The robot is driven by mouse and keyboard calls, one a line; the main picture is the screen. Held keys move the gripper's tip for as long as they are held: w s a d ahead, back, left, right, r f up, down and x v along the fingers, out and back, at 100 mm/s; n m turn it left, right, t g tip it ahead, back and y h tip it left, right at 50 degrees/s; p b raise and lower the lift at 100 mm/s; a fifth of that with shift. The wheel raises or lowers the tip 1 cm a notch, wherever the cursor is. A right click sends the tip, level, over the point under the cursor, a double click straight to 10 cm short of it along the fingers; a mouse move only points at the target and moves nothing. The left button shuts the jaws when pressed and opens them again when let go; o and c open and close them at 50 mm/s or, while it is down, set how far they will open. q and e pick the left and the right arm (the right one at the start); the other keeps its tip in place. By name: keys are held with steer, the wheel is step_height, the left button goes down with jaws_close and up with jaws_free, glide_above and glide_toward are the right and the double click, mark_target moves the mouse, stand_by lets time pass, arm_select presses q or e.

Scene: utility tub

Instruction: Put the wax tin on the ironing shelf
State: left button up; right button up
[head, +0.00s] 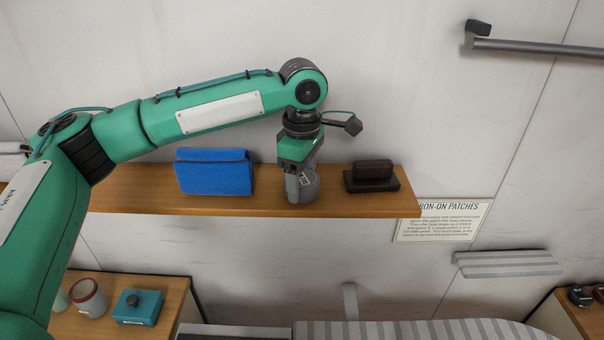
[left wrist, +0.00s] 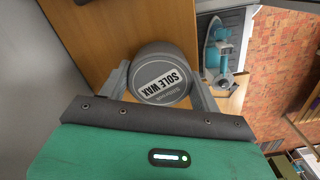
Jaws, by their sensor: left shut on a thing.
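The wax tin (head: 304,188) is a dark grey round tin at the wooden wall shelf (head: 250,205), between a blue folded item and a dark brush-like block. In the left wrist view the tin (left wrist: 163,75) shows its lid with a white "SOLE WAX" label. My left gripper (head: 298,176) points down from above and is shut on the tin, with one finger on each side in the left wrist view. I cannot tell whether the tin's base touches the shelf. My right gripper is not in view.
The blue folded item (head: 213,172) stands left of the tin, and the dark block (head: 372,177) lies close on its right. A sign (head: 443,220) hangs below the shelf's right end. A striped ironing board (head: 430,331) and a teal box (head: 138,307) are lower down.

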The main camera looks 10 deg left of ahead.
mark_target(303, 178)
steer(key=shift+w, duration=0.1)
arm_select(q)
steer(key=o, duration=1)
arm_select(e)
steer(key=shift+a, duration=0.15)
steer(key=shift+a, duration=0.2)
arm_select(q)
steer(key=shift+r, duration=0.3)
step_height(303, 178, up, 12)
steer(key=b, duration=0.5)
steer(key=shift+f, duration=0.2)
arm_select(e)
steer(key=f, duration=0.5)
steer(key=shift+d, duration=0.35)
arm_select(q)
steer(key=shift+f, duration=0.1)
